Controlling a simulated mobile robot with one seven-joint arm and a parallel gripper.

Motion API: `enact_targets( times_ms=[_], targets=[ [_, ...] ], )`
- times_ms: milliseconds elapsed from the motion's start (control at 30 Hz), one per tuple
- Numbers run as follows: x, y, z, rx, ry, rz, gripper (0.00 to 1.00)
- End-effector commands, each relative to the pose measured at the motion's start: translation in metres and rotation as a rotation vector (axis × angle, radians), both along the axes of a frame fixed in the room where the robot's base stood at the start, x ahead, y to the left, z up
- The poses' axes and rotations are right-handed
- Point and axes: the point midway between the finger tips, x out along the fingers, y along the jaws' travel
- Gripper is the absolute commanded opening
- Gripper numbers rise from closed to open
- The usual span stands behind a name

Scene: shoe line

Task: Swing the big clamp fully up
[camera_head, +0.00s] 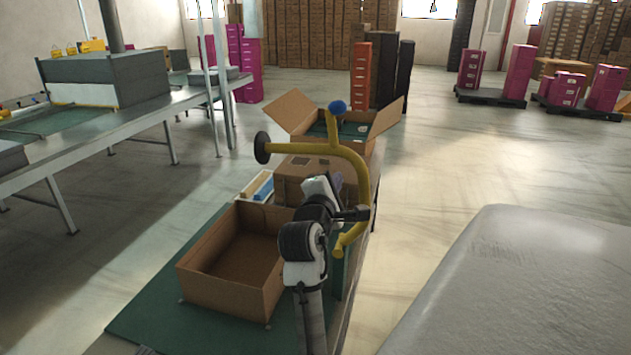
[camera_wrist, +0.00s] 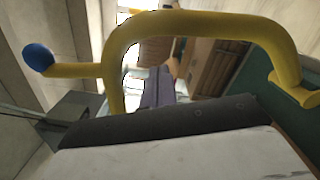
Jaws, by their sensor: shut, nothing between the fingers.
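The big clamp (camera_head: 358,165) is a bent yellow tube with a blue ball knob (camera_head: 337,107) on top and a black round pad (camera_head: 262,147) at its left end. Its upright rises from a low pivot end at the table's right edge, and its arm reaches left, raised above the boxes. My gripper (camera_head: 338,180) is shut and empty, just left of the upright, under the arm. In the wrist view the clamp (camera_wrist: 190,22) arches over and around my gripper (camera_wrist: 157,88), with the knob (camera_wrist: 38,57) at left. I cannot tell whether they touch.
An open, empty cardboard box (camera_head: 235,262) stands on the green table mat (camera_head: 150,300). A closed box and an open flapped box (camera_head: 385,118) stand behind the clamp. A conveyor table (camera_head: 110,120) is at left.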

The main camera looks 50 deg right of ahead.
Motion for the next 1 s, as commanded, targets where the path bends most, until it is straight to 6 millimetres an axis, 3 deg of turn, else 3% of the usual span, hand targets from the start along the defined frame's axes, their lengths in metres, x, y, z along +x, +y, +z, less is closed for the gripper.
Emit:
enact_targets(
  times_ms=[400, 1000],
  targets=[
    [-0.032, -0.013, -0.001, 0.065, -0.158, 0.000, 0.00],
    [-0.041, -0.017, -0.002, 0.073, -0.176, -0.012, 0.00]
  ],
)
